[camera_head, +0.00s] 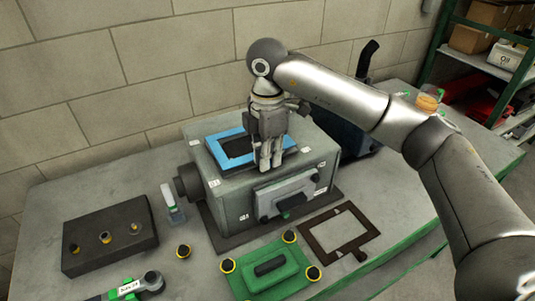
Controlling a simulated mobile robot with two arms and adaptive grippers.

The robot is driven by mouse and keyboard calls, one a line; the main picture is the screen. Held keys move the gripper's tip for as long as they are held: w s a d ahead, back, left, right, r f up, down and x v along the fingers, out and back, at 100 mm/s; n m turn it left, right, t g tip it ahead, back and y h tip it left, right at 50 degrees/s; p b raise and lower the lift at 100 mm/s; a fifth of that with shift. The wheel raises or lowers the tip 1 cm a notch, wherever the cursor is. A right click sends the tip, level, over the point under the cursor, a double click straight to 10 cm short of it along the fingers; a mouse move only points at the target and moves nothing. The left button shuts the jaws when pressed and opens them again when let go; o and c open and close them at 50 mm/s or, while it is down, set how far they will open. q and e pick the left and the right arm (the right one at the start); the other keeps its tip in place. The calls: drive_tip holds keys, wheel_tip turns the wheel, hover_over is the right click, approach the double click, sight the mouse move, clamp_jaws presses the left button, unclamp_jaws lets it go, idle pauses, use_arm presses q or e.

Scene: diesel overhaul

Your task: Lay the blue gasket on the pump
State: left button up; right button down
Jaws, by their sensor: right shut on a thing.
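The blue gasket (213,150), a rectangular frame around a dark opening, is at the top of the grey box-shaped pump (229,191). It lies roughly flat over the top face; I cannot tell whether it touches all round. My right gripper (266,163) points down over the pump's top and is shut on the gasket near its right front part. The gripper hides some of the gasket. My left gripper is not in view.
A brown frame gasket (315,238) lies right of a green plate (263,270) with yellow-ringed knobs. A dark block (110,236) is at the left, with a small bottle (174,212) near the pump. A shelf stands at the back right. The left rear bench is clear.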

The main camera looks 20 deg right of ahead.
drive_tip(key=shift+f+b, duration=0.55)
drive_tip(key=shift+f, duration=0.25)
idle(0.4)
drive_tip(key=c, duration=1.3)
unclamp_jaws()
wheel_tip(320, 180, up, 12)
